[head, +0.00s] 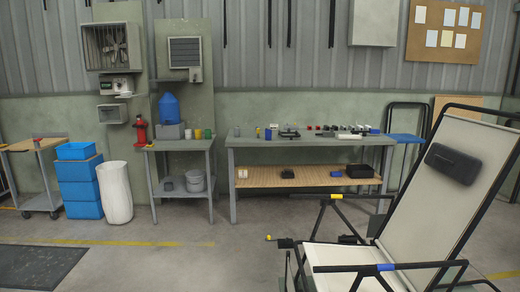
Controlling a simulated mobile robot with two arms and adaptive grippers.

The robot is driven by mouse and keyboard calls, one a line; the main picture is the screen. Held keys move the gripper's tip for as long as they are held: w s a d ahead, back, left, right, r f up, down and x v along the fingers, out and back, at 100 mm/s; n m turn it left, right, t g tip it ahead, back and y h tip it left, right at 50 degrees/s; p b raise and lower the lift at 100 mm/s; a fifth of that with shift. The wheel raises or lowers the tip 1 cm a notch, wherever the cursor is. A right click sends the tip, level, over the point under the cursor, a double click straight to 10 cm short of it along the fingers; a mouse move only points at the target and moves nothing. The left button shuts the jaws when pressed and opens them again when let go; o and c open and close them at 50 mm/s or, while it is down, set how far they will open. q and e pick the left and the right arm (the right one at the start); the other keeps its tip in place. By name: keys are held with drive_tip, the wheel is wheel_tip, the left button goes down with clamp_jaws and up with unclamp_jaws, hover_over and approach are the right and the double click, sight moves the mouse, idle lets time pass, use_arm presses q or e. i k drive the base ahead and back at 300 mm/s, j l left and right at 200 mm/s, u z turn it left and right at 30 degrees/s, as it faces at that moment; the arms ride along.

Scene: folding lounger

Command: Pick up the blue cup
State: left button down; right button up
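I cannot make out a clear blue cup. A small blue item (268,134) stands on the long grey workbench (300,141), near its left end; it is too small to tell if it is a cup. Several small cups stand on the smaller grey table (180,145) to its left, among them a yellow one (198,134) and a green one (208,134). A larger blue container (169,108) with a pointed top stands behind them on a grey block. Neither of my grippers shows in the head view.
A folding lounger (440,190) with a black headrest stands close at the right front, partly in front of the bench. Stacked blue crates (80,188), a white bin (117,192) and a cart (38,175) stand at the left.

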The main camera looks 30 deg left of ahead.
sight(268, 135)
drive_tip(key=u, duration=1)
drive_tip(key=i+j+u, duration=0.5)
drive_tip(key=i, duration=0.4)
drive_tip(key=i+j+u, duration=0.25)
drive_tip(key=i, duration=0.25)
drive_tip(key=i+z, duration=0.3)
drive_tip(key=i, duration=0.5)
drive_tip(key=i+j+z, duration=0.25)
drive_tip(key=i, duration=0.5)
drive_tip(key=i+z, duration=0.2)
drive_tip(key=i, duration=0.9)
drive_tip(key=i+j+z, duration=0.15)
drive_tip(key=i, duration=0.95)
drive_tip(key=i+l+u, duration=0.1)
drive_tip(key=i+l, duration=0.4)
drive_tip(key=l, duration=0.15)
drive_tip(key=i+l, duration=0.55)
drive_tip(key=l+u, duration=0.05)
drive_tip(key=l, duration=0.05)
